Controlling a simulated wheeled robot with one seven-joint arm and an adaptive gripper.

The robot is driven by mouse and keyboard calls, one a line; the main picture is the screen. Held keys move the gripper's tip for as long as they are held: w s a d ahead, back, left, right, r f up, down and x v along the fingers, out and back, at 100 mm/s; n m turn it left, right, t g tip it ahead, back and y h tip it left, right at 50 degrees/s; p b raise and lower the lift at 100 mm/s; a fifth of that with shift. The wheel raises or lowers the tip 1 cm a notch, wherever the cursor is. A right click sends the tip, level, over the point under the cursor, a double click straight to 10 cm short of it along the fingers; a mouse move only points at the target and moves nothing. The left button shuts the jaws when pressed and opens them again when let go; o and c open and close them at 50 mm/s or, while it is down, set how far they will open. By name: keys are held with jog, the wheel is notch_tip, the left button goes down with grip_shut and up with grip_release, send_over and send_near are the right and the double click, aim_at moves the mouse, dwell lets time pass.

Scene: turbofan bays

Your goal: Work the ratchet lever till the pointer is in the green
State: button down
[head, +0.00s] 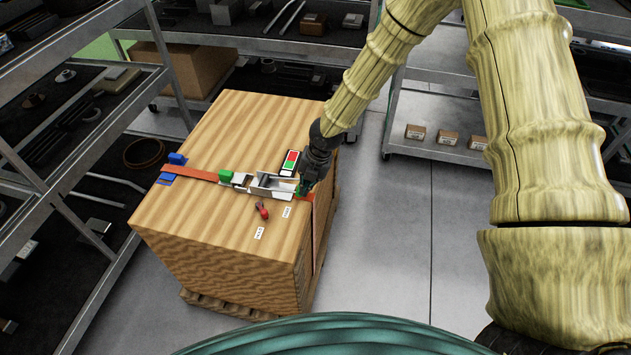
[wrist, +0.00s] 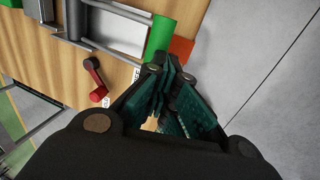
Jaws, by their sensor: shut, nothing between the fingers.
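The ratchet (head: 268,186) is a grey metal frame on an orange strap (head: 205,174) across the top of a wooden crate (head: 230,125). A green grip (head: 299,190) is at its right end, and a green cylinder (wrist: 161,36) shows there in the wrist view. A small gauge (head: 291,160) with red and green fields is behind the ratchet; its pointer is too small to make out. My gripper (head: 304,186) is beside the green grip at the crate's right edge. In the wrist view my gripper (wrist: 167,77) is shut and empty, its fingertips just below the green cylinder; contact is unclear.
A red-handled crank (head: 264,211) and white labels (head: 259,233) are in front of the ratchet. Blue pieces (head: 177,158) and a green block (head: 225,177) are along the strap. Loaded shelves flank the crate; grey floor (head: 400,230) is clear at right.

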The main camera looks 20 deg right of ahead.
jog(key=shift+s+f, duration=0.1)
jog(key=shift+f, duration=0.2)
dwell(0.4)
jog(key=p+v, duration=0.2)
jog(key=v, duration=1.2)
jog(key=shift+d, duration=0.4)
jog(key=shift+s, duration=0.15)
dwell(0.4)
